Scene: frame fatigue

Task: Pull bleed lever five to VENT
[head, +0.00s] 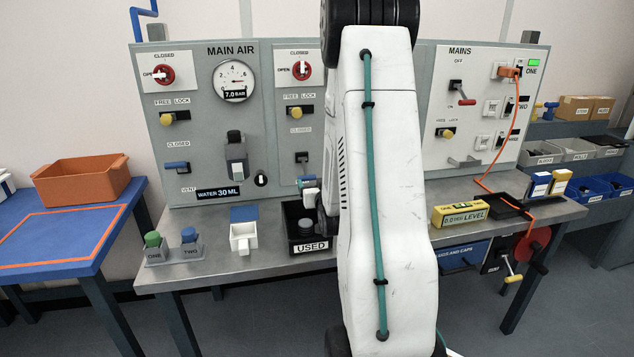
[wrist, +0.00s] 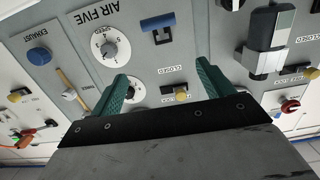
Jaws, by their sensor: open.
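In the wrist view a blue-handled lever (wrist: 158,22) sits on the panel marked AIR FIVE, beyond my fingertips toward the top of the picture. I take it to be bleed lever five. A CLOSED label (wrist: 170,70) lies between it and my gripper; no VENT label is readable beside it. My gripper (wrist: 162,72) is open and empty, its two teal fingers spread apart in front of the panel. A yellow knob (wrist: 181,93) shows between the fingers. In the head view my white arm hides the gripper and this lever.
A dial (wrist: 111,48) and a blue knob (wrist: 38,56) are left of the lever in the wrist view; a dark cylinder unit (wrist: 268,42) is right. In the head view a USED bin (head: 307,247) and a yellow level (head: 460,214) stand on the bench.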

